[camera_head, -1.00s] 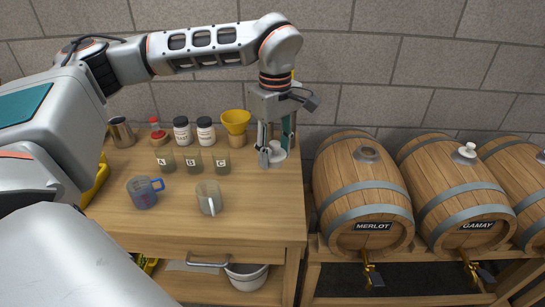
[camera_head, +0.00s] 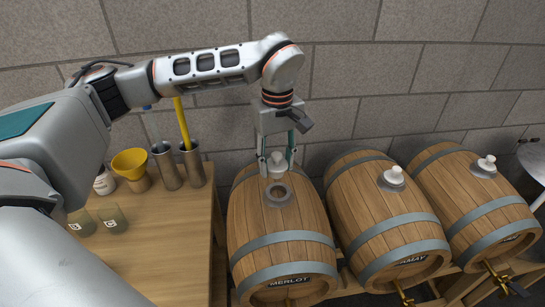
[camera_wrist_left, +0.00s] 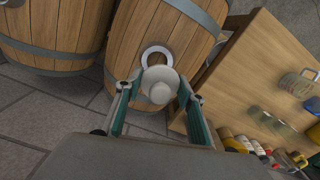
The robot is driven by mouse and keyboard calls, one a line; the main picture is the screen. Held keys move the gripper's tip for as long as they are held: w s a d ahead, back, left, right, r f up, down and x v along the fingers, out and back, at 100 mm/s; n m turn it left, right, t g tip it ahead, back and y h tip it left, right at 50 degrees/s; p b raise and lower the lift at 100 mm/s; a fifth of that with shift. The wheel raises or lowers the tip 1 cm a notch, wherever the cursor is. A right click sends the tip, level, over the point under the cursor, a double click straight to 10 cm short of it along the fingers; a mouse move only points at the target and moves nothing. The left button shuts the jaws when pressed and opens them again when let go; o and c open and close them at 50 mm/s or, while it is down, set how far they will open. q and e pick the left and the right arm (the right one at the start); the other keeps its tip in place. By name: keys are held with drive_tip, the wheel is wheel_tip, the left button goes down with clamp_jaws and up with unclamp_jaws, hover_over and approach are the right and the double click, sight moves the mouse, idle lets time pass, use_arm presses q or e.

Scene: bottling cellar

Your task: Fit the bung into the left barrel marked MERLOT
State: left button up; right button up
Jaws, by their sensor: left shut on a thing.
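The MERLOT barrel (camera_head: 282,235) lies on the rack at the left of the barrel row, its label at the front low edge. Its bung hole has a grey metal ring (camera_head: 279,194) and shows open; the ring also appears in the left wrist view (camera_wrist_left: 154,52). My left gripper (camera_head: 277,168) is shut on the white bung (camera_head: 276,165), which sits between its fingers in the left wrist view (camera_wrist_left: 160,86). In the head view the bung appears just behind the ring; whether it touches the barrel cannot be told. My right gripper is not in view.
The GAMAY barrel (camera_head: 375,215) and a third barrel (camera_head: 468,205) stand to the right, each with a white bung in place. The wooden table (camera_head: 165,240) at left holds a yellow funnel (camera_head: 130,163), metal cylinders (camera_head: 193,165) and glass cups. A stone wall stands behind.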

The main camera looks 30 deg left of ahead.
sight(279, 184)
use_arm(q)
drive_tip(key=shift+w+d+f, duration=0.1)
drive_tip(key=shift+w+d, duration=0.1)
drive_tip(key=shift+w, duration=0.15)
drive_tip(key=shift+s+f, duration=0.2)
drive_tip(key=shift+f, duration=0.6)
drive_tip(key=shift+w+f, duration=0.1)
drive_tip(key=shift+f, duration=2.25)
drive_tip(key=shift+f, duration=0.75)
